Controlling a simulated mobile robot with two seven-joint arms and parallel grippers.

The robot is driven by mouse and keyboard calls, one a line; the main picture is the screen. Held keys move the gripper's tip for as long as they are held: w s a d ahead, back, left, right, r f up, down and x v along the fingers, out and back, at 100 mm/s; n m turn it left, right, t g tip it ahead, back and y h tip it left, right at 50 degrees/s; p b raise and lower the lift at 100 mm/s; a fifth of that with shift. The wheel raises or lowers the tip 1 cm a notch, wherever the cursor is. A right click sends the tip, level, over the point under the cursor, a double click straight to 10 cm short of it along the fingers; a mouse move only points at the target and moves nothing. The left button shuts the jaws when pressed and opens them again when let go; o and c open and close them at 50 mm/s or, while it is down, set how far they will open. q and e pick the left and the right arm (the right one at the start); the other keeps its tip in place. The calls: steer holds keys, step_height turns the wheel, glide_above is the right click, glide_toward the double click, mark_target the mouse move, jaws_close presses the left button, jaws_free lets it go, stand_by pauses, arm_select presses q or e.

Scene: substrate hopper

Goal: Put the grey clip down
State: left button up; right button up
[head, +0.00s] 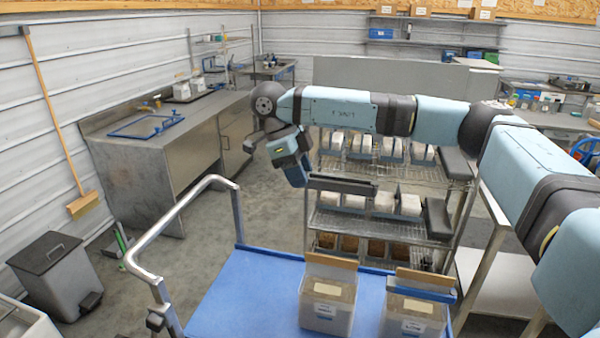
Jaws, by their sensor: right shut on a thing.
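My right arm reaches in from the right and bends down at a dark wrist joint. Its gripper (298,176) hangs below that joint, left of the wire shelf rack and above the floor behind the blue cart. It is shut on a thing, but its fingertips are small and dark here. I cannot clearly make out the grey clip. My left gripper is not in view.
The blue cart top (240,290) has bare room on its left and carries two labelled tubs (328,305) (414,315). A wire rack (400,172) holds bags and pots. A steel bench (110,125) with a blue frame (147,126) stands at left. A grey bin (55,280) stands lower left.

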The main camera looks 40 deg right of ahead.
stand_by(0.6)
steer(key=shift+a+f+n, duration=0.15)
steer(key=shift+f+n, duration=0.05)
steer(key=shift+n, duration=0.1)
steer(key=s+a+f+n+t+y, duration=0.1)
steer(key=a+f+n, duration=0.3)
steer(key=n, duration=0.5)
steer(key=s+a+f+n+t+y, duration=0.1)
steer(key=s+a+f+n+t, duration=0.2)
steer(key=n, duration=0.6)
steer(key=s+a+f+n+t+y, duration=0.1)
steer(key=a+f+n+t, duration=0.3)
steer(key=n, duration=0.5)
steer(key=shift+s+a+f, duration=0.4)
steer(key=shift+a+f, duration=0.3)
steer(key=shift+f, duration=0.3)
steer(key=shift+w, duration=0.1)
